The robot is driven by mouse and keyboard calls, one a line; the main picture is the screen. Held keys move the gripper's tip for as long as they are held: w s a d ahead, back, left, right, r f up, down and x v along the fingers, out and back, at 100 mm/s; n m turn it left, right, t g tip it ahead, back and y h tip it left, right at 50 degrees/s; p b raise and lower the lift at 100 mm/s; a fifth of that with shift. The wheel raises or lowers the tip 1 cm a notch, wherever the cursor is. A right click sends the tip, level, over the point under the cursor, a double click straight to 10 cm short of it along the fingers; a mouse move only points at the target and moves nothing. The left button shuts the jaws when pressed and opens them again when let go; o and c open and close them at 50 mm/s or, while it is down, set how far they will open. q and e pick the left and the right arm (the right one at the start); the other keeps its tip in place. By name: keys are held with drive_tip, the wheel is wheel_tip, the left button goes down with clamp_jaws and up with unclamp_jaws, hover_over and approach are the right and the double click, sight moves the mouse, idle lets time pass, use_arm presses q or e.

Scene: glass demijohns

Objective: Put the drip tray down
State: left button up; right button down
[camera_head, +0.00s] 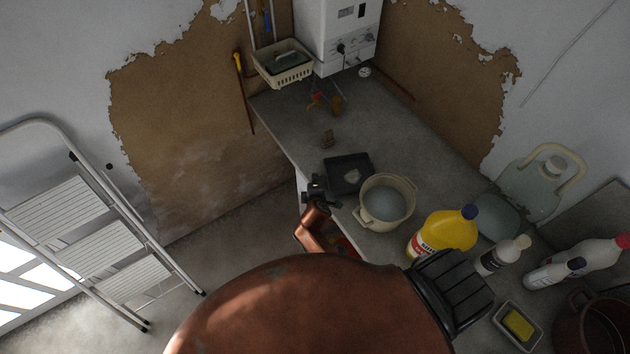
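The drip tray (341,183) is a black, square, shallow tray with a pale patch inside. It is at the worktop's left edge, beside the cream pot; I cannot tell whether it touches the worktop. My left gripper (322,188) is at the tray's left edge and appears shut on its rim; the fingertips are small and dark. A copper-coloured part of my arm fills the lower middle and hides what is below. My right gripper is not in view.
The cream pot (367,217) stands close right of the tray. A yellow bottle (447,232), white bottles, a glass demijohn (530,190) and a sponge dish (518,326) are further right. Small items (327,138) stand behind the tray. The worktop (385,125) is bare behind the pot. A stepladder leans left.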

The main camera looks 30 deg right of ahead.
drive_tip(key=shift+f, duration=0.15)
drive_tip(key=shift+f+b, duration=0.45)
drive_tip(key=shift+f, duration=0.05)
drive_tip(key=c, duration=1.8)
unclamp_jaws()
